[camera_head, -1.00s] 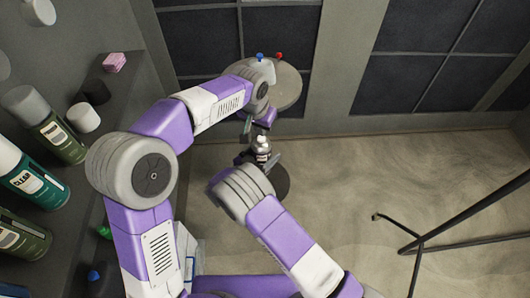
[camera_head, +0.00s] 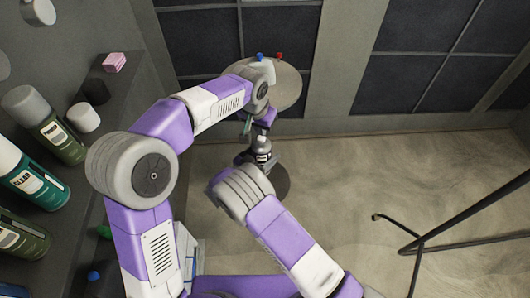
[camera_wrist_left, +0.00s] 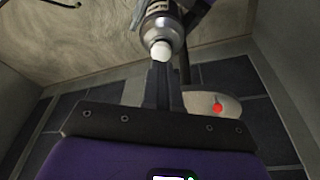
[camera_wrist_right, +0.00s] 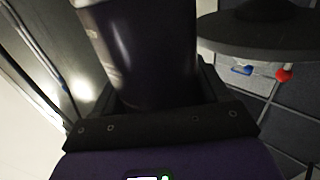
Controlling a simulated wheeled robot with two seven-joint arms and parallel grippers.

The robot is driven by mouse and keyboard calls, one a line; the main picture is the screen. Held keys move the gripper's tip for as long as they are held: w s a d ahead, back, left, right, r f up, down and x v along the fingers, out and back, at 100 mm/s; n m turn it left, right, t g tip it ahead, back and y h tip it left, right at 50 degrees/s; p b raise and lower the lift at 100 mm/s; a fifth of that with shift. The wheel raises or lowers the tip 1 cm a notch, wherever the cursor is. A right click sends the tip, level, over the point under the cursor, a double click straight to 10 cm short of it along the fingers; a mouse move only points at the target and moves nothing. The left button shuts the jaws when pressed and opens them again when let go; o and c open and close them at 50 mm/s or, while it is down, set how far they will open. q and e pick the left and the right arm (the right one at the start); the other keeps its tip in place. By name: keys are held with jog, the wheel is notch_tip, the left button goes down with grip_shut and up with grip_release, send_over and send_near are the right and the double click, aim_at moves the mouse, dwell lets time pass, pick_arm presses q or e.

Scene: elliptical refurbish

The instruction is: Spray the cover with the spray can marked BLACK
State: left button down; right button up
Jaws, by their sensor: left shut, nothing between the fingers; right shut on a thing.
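A dark spray can (camera_head: 263,157) with a white nozzle stands about upright in my right gripper (camera_head: 254,159), which is shut around its body. The can fills much of the right wrist view (camera_wrist_right: 140,50); I cannot read its marking. My left gripper (camera_head: 262,136) is shut and empty, right above the can. In the left wrist view its closed fingertips (camera_wrist_left: 160,68) are at the white nozzle (camera_wrist_left: 162,50), touching or very close. A dark round disc (camera_head: 284,183), perhaps the cover, lies beside and below the can, partly hidden; a dark disc also shows in the right wrist view (camera_wrist_right: 265,30).
A grey round stand (camera_head: 288,92) with a blue piece (camera_head: 259,56) and a red piece (camera_head: 279,56) is behind the grippers. Several cans, including a green one marked CLEAN (camera_head: 35,178), stand on the left shelf. A black rail (camera_head: 440,235) is at right. Floor between is clear.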

pick_arm(q)
jog(key=shift+f, duration=0.2)
jog(key=shift+x, duration=0.85)
pick_arm(e)
jog(key=shift+r, duration=0.1)
pick_arm(q)
jog(key=shift+s+a, duration=0.15)
jog(key=shift+s, duration=0.1)
jog(key=shift+w+d+v, duration=0.1)
jog(key=shift+w+v, duration=0.05)
jog(key=shift+v, duration=0.65)
jog(key=shift+w+d+v, duration=0.1)
jog(key=shift+w+v, duration=0.1)
jog(key=shift+v, duration=0.65)
jog(key=shift+w+d+v, duration=0.1)
jog(key=shift+w+v, duration=0.05)
jog(key=shift+v, duration=0.65)
jog(key=shift+w+r, duration=0.1)
jog(key=shift+r, duration=0.05)
jog(key=shift+r, duration=0.15)
jog(key=v, duration=1.1)
jog(key=shift+s+r, duration=0.25)
jog(key=shift+r, duration=0.1)
jog(key=shift+f, duration=0.1)
